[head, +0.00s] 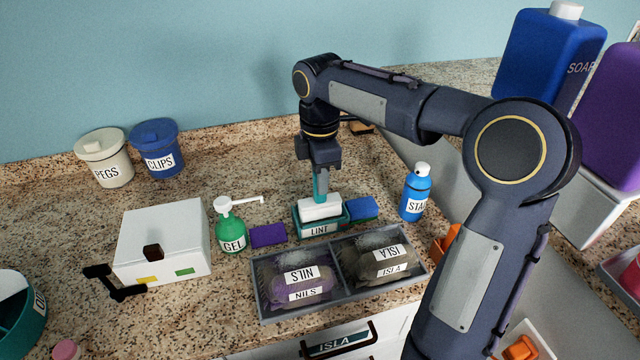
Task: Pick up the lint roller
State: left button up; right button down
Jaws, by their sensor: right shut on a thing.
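The lint roller (320,207) has a white roller head and a teal handle that points up. Its head is at the teal holder labelled LINT (318,230); I cannot tell whether it rests in the holder or is slightly above it. My right gripper (320,173) comes down from above and is shut on the teal handle. The fingers hide the upper part of the handle. My left gripper is not in view.
Close around the holder are a blue sponge (362,208), a purple sponge (268,235), a green GEL pump bottle (230,228), a blue spray bottle (415,192) and a grey divided tray (262,308) in front. A white box (165,235) stands left.

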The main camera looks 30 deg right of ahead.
jog(key=s+a+r, duration=0.3)
jog(key=s+r, duration=0.2)
jog(key=s, duration=0.1)
jog(key=s+a+r+b, duration=0.1)
jog(key=s+a+r, duration=0.2)
jog(key=s+r, duration=0.3)
jog(key=shift+s+a, duration=0.25)
